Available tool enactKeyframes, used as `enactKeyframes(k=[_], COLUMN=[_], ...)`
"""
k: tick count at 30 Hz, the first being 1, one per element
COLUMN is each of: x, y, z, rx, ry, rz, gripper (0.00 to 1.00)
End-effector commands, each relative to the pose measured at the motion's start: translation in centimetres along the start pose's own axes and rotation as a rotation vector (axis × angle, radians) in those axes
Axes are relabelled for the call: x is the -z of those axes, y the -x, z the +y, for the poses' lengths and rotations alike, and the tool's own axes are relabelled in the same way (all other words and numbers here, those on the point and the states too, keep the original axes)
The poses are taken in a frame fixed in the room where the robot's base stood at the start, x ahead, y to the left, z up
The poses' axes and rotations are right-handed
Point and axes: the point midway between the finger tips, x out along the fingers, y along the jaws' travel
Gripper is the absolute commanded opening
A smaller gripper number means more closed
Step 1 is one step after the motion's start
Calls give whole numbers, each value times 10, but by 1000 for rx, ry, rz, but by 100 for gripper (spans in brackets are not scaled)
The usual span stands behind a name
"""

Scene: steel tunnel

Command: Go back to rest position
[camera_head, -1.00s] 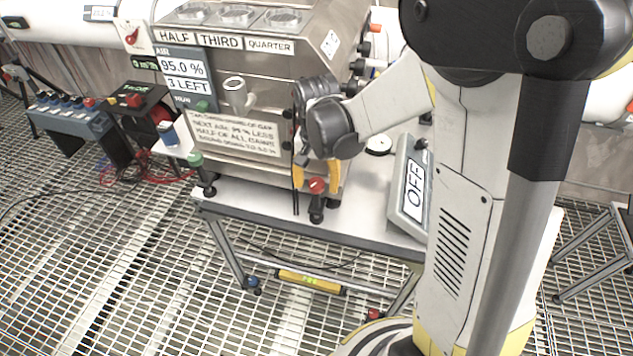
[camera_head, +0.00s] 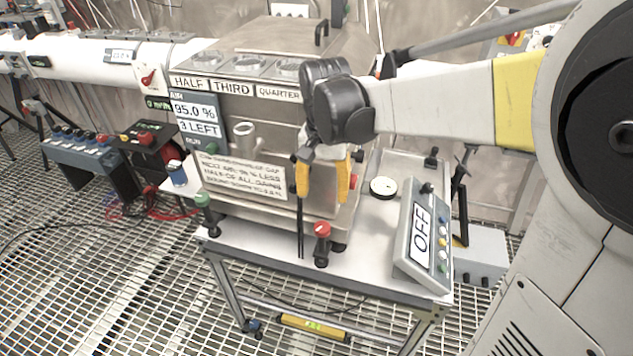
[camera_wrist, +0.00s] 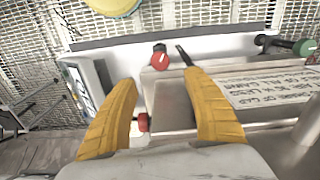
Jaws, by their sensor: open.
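My gripper (camera_head: 323,178) has yellow fingers and hangs pointing down in front of the steel machine (camera_head: 275,110), near its right front corner. The fingers are apart with nothing between them. In the wrist view my gripper (camera_wrist: 160,115) also shows its two yellow fingers spread wide. A red knob (camera_wrist: 160,60) on the table lies beyond the fingertips there. A thin dark rod (camera_head: 300,225) runs down below the left finger. My arm reaches in from the right of the head view.
The machine stands on a white table (camera_head: 375,235). A grey box marked OFF (camera_head: 422,240) sits at the table's right. A red knob (camera_head: 322,230) stands at the front edge. Blue and black control boxes (camera_head: 95,165) stand left. Grating floor (camera_head: 120,290) is open in front.

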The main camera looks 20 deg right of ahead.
Motion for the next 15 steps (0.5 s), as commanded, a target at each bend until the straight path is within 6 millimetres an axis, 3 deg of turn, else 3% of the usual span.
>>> enactKeyframes(k=[11, 15], x=[-1, -13], y=[0, 9], z=[1, 8], rx=[2, 29], ry=[4, 51], rz=[4, 51], gripper=[59, 59])
